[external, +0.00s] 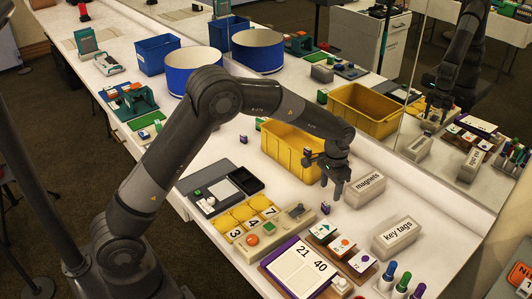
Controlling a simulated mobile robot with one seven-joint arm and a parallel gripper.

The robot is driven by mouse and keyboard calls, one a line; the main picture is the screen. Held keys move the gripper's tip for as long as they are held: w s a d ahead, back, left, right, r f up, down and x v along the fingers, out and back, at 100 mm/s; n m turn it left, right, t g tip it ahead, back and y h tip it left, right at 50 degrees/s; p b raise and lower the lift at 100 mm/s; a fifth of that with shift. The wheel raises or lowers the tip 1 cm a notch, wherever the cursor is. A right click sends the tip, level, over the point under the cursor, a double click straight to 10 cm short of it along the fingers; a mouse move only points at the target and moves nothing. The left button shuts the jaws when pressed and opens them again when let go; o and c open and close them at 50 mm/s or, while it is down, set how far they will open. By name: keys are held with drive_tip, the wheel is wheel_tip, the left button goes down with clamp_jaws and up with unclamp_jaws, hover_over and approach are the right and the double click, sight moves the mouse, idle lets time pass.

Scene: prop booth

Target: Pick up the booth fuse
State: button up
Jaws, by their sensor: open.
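My gripper (332,190) is open and points down over the table, just right of the yellow bin (284,152) and left of the grey box labelled "magnets" (366,190). Nothing shows between its fingers. I cannot tell for sure which thing is the booth fuse.
The beige panel (274,231) with knobs, yellow number tiles (243,217) and a "21 40" board (299,263) lie in front. A "key tags" box (397,236) and several coloured markers (402,282) stand at right. A mirror runs along the back edge. Blue bins (191,68) stand farther off.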

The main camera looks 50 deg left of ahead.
sight(326, 204)
drive_tip(key=f, duration=0.9)
drive_tip(key=shift+a, duration=0.35)
drive_tip(key=shift+c, duration=0.3)
drive_tip(key=shift+r, duration=0.1)
drive_tip(key=c, duration=1)
